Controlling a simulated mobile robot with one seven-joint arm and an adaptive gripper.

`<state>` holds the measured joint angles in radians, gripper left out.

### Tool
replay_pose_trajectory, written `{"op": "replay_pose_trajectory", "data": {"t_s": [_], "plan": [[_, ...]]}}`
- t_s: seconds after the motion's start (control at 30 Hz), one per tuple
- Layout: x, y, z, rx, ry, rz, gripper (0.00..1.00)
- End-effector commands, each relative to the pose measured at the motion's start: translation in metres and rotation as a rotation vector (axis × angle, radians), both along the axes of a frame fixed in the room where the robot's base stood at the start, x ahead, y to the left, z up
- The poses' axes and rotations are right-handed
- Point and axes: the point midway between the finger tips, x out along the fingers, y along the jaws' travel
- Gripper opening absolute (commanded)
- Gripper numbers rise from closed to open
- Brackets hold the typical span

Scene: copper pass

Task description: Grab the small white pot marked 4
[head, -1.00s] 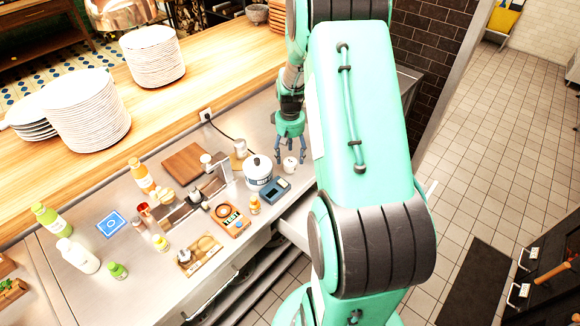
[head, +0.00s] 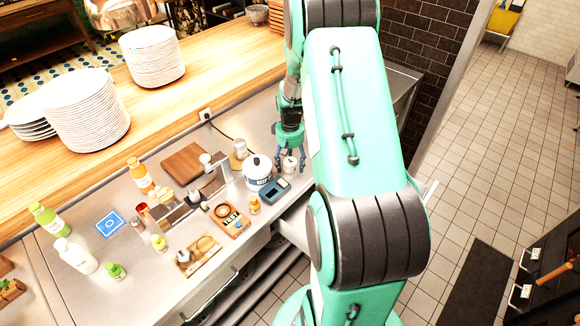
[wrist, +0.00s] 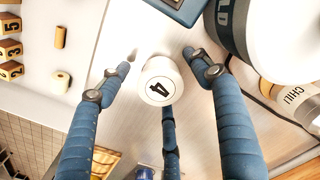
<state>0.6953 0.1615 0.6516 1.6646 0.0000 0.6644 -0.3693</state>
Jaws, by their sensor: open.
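The small white pot marked 4 (wrist: 157,82) stands between my gripper's fingers in the wrist view, with its black 4 facing the camera. In the head view the white pot (head: 290,166) is on the steel counter, right of a larger lidded white pot (head: 257,176). My gripper (head: 290,158) points down over the small pot, with its blue fingers around it. In the wrist view my gripper (wrist: 158,63) is open, with one finger on each side and a third below. Gaps show at the left and right fingertips; contact at the third is unclear.
A blue scale-like device (head: 274,191) lies close in front of the small pot. A jar labelled CHILI (wrist: 294,96) and the large pot (wrist: 230,30) are on the right in the wrist view. Bottles and a wooden board (head: 187,163) stand farther left.

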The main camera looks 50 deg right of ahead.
Motion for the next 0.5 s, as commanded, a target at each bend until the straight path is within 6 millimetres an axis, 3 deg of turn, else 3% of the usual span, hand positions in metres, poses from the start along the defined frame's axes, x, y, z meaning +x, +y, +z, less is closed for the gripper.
{"op": "replay_pose_trajectory", "data": {"t_s": [0.47,0.5], "plan": [[0.0002,-0.0001,0.0006,0.0,0.0,0.0,0.64],[0.0002,-0.0001,0.0006,0.0,0.0,0.0,0.6]]}}
